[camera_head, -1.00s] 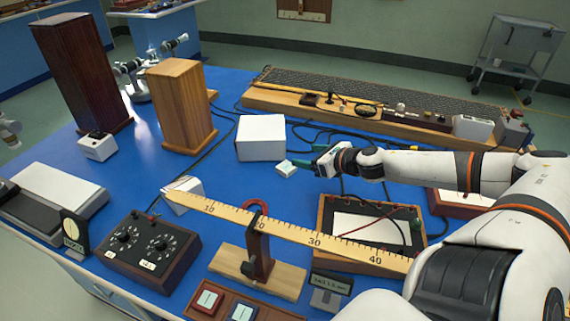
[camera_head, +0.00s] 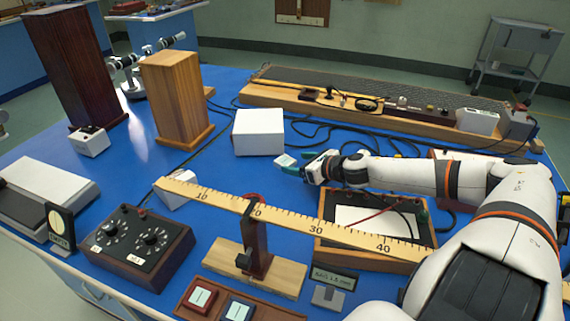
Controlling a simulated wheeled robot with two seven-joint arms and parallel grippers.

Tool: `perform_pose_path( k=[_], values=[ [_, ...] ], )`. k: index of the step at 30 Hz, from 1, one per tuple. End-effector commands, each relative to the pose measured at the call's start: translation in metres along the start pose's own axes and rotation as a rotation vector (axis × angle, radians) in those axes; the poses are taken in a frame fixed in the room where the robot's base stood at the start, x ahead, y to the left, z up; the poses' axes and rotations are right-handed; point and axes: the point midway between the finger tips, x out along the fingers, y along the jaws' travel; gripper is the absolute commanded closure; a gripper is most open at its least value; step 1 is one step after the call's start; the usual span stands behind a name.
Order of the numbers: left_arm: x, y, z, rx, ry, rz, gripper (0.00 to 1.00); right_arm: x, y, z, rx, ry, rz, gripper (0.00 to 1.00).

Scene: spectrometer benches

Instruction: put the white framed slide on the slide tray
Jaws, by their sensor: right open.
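The white framed slide (camera_head: 285,160) is small and pale and lies on the blue bench in front of a white box. My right gripper (camera_head: 301,163) is at the slide's right side, with its teal fingers open and close to it. Whether a finger touches the slide is too small to tell. The slide tray (camera_head: 219,301) is a brown tray at the bottom edge, partly cut off, with a red-framed slide (camera_head: 202,297) and a blue-framed slide (camera_head: 238,310) in it. A small white part at the left edge looks like my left gripper (camera_head: 3,121), mostly cut off.
A ruler beam (camera_head: 285,222) on a wooden stand lies between slide and tray. A dial box (camera_head: 137,247) stands left of the tray, a small label sign (camera_head: 333,277) right of it. The white box (camera_head: 258,132) stands behind the slide. A wooden-framed panel (camera_head: 374,221) lies under my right arm.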

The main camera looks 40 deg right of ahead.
Motion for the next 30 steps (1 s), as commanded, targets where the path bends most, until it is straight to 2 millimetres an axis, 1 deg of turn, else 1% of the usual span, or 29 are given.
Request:
perform_pose_path(
  k=[8, 12, 18, 28, 29, 30],
  values=[
    [0.002, 0.000, -0.001, 0.000, 0.001, 0.000, 0.59, 0.016, 0.000, -0.003, -0.004, 0.004, 0.000, 0.29],
    [-0.004, 0.000, -0.001, 0.000, 0.002, 0.000, 0.59, 0.026, 0.001, -0.003, 0.002, 0.004, 0.003, 0.29],
    [-0.007, 0.000, 0.000, 0.000, 0.002, 0.000, 0.59, 0.037, 0.000, -0.003, -0.001, 0.003, 0.001, 0.29],
    [-0.007, 0.000, 0.000, 0.000, 0.002, 0.000, 0.59, 0.040, -0.001, -0.001, -0.003, 0.000, -0.001, 0.29],
    [-0.007, 0.000, 0.000, 0.000, 0.002, 0.000, 0.59, 0.040, -0.001, -0.001, -0.003, 0.000, -0.001, 0.31],
    [-0.007, 0.000, 0.000, 0.000, 0.002, 0.000, 0.59, 0.040, -0.001, -0.001, -0.003, 0.000, -0.001, 0.37]
  ],
)
